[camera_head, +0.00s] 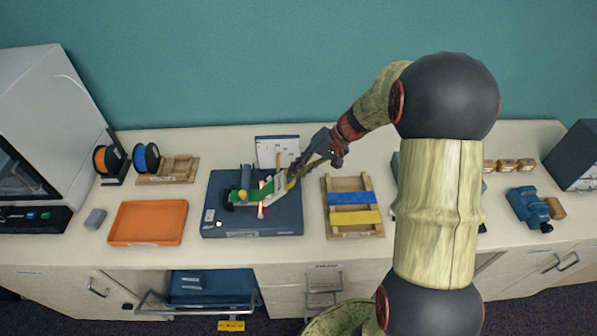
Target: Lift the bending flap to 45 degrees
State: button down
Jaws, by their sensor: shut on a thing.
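The bending device has a dark blue base (222,218) on the counter, left of centre. A green strip (245,196) lies across it, with a glowing orange-white line (262,209) beside the strip's right end. The pale bending flap (267,188) is at the device's right part, and appears tilted up; its angle is too small to read. My gripper (283,184) reaches in from the upper right and is shut on the flap's edge. Its fingers hide part of the flap. A white marked panel (276,150) stands behind the device.
An orange tray (148,222) lies left of the device. A wooden rack (354,184) with blue and yellow strips stands to the right. Spools (146,158) are at the back left. A blue tool (529,207) is at the far right. Narrow bare counter separates the items.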

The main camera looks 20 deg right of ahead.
jog(key=c, duration=1.9)
grip_release()
jog(key=v, duration=1.2)
